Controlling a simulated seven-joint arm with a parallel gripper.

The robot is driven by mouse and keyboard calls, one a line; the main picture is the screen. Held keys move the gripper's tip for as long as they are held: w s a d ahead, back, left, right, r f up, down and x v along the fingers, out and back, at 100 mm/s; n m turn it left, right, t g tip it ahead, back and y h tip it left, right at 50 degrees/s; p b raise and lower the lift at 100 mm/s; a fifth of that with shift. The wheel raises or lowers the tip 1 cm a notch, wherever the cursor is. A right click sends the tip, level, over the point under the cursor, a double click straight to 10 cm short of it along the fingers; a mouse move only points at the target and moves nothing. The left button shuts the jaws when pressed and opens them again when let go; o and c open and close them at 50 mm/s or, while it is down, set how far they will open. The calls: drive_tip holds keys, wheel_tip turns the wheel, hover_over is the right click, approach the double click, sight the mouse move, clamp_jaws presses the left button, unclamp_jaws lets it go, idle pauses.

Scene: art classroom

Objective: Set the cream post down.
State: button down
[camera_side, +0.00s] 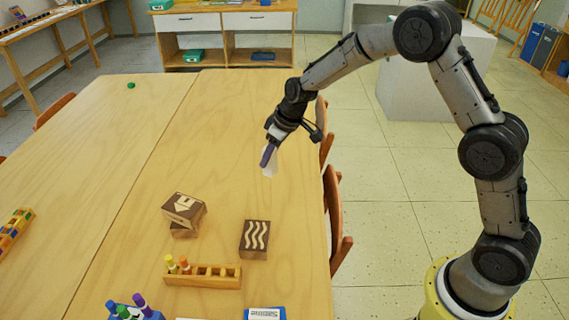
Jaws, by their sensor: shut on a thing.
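My gripper (270,152) is over the right part of the wooden table (130,150), pointing down and to the left. It is shut on the cream post (269,171), a small pale piece whose lower part shows below the fingers. The fingers hide the upper part of the post. I cannot tell whether its lower end touches the table top.
Carved wooden blocks (184,208) are stacked left of centre. A wavy-marked block (255,239) lies nearer. A wooden rack (202,275) holds a few coloured pegs, with a blue marker holder (133,312) in front. Chairs (336,220) line the right edge. The table around the post is clear.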

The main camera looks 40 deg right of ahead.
drive_tip(key=s+d+m+h, duration=0.2)
drive_tip(key=s+d+m, duration=0.1)
drive_tip(key=d, duration=1)
drive_tip(key=shift+m, duration=0.3)
drive_tip(key=shift+w+d+f, duration=0.65)
drive_tip(key=shift+w+f, duration=1.35)
drive_tip(key=shift+w, duration=0.2)
drive_tip(key=shift+w+d+f, duration=0.7)
drive_tip(key=shift+w+f, duration=1.25)
drive_tip(key=shift+w, duration=0.3)
drive_tip(key=shift+w+d+f, duration=0.65)
drive_tip(key=shift+w+f, duration=1.35)
drive_tip(key=shift+w, duration=0.2)
drive_tip(key=shift+f, duration=0.2)
drive_tip(key=shift+c, duration=2.4)
unclamp_jaws()
drive_tip(key=shift+r, duration=0.15)
drive_tip(key=v, duration=1.2)
drive_tip(key=shift+s+d, duration=0.2)
